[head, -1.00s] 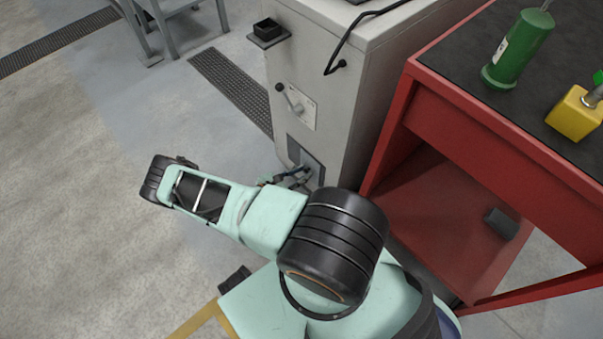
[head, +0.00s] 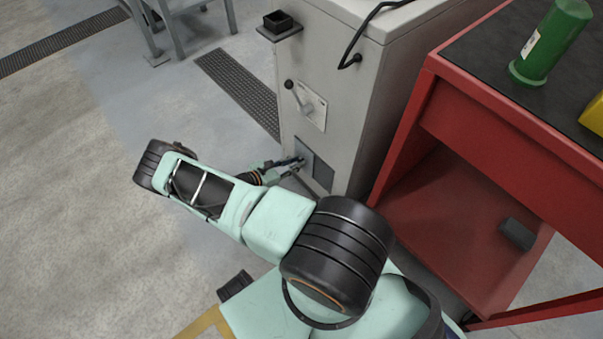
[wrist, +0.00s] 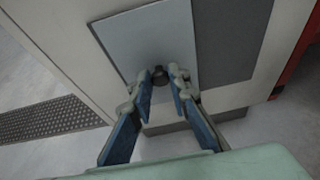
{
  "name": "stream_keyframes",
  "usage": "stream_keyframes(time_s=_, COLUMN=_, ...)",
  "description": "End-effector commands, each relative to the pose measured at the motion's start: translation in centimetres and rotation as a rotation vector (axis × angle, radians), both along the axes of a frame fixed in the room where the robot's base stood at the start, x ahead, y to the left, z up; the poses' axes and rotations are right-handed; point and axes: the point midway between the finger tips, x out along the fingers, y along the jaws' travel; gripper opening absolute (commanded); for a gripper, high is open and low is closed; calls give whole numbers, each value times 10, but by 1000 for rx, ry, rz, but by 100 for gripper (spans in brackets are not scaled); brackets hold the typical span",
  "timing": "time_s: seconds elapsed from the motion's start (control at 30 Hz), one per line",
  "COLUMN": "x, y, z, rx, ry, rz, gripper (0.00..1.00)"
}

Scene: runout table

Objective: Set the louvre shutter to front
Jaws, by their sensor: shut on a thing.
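The louvre shutter is a light grey plate (wrist: 140,40) low on the side of the grey cabinet, with a small dark knob (wrist: 159,71) near its lower edge. A dark panel area (wrist: 228,42) shows to the right of the plate in the wrist view, and also in the head view (head: 323,176). My gripper (wrist: 162,82) is shut on the knob, with one finger on each side of it. In the head view my gripper (head: 299,163) is small and reaches the plate from the left, partly covering it.
The grey cabinet (head: 345,85) carries a lever (head: 297,96) above the shutter and a small black tray (head: 281,24). A red bench (head: 490,125) with a green bottle (head: 548,45) stands close on the right. Floor on the left is open beside a drain grate (head: 238,88).

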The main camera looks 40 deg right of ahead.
Motion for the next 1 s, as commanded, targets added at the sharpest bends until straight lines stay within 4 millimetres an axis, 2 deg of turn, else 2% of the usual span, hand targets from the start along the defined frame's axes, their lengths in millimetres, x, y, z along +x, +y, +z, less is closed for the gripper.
stream_keyframes(time_s=0.4, x=9, y=2, z=0, rx=5, ry=-3, rz=7, gripper=0)
stream_keyframes(time_s=0.43, x=9, y=2, z=0, rx=5, ry=-3, rz=7, gripper=19)
stream_keyframes(time_s=0.57, x=9, y=2, z=0, rx=5, ry=-2, rz=6, gripper=33)
stream_keyframes(time_s=0.87, x=6, y=2, z=0, rx=2, ry=0, rz=2, gripper=34)
stream_keyframes(time_s=1.0, x=6, y=13, z=5, rx=2, ry=0, rz=3, gripper=34)
